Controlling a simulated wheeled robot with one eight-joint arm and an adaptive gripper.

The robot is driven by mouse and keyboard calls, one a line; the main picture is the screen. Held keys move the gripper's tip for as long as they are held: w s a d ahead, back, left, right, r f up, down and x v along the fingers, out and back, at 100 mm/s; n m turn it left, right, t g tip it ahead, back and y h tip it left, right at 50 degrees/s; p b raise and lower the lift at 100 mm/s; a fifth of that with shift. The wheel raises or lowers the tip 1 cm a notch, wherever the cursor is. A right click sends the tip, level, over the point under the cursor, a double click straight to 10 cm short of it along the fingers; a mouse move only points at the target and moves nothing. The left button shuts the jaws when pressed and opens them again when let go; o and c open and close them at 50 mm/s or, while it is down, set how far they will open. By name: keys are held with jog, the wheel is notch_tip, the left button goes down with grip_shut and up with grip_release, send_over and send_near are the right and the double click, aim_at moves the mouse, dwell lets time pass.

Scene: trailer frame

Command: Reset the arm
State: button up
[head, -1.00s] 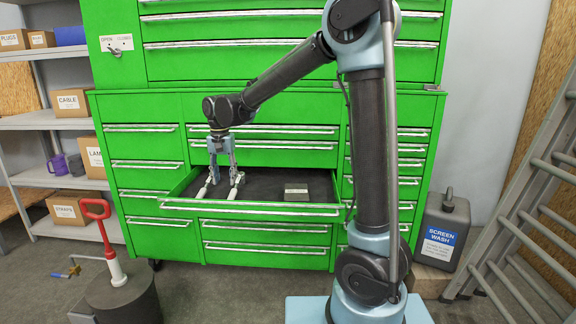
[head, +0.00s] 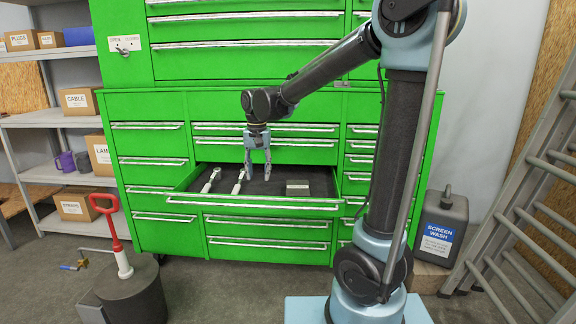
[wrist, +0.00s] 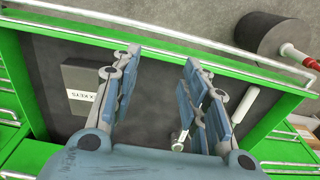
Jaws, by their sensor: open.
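My gripper (head: 257,172) is open and empty, pointing down above the open drawer (head: 250,205) of the green tool cabinet (head: 152,140). In the head view two pale wrenches lie on the dark drawer floor, one wrench (head: 209,181) at the left and one wrench (head: 239,182) just left of my fingers. In the wrist view my gripper's fingers (wrist: 160,90) are spread wide over the drawer floor. A pale tool (wrist: 243,104) shows right of them, and another is partly hidden behind the right finger.
A grey box (head: 297,188) marked KEYS lies in the drawer's right part. A dark cylinder with a red handle (head: 104,212) stands on the floor at left. A screen wash container (head: 441,232) and a ladder (head: 520,190) stand at right. Shelves (head: 60,118) line the left wall.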

jog(key=s+d+f, duration=0.1)
jog(key=s+d, duration=0.3)
jog(key=d, duration=0.5)
jog(key=s+d, duration=0.5)
jog(key=d, duration=0.4)
jog(key=s+d+f+n+t, duration=0.1)
jog(key=s+d+f, duration=0.9)
jog(key=s, duration=0.3)
jog(key=shift+d+f+t, duration=0.3)
jog(key=shift+d+f, duration=0.1)
jog(key=shift+d, duration=0.4)
jog(key=shift+w+f, duration=0.2)
jog(key=shift+w, duration=0.25)
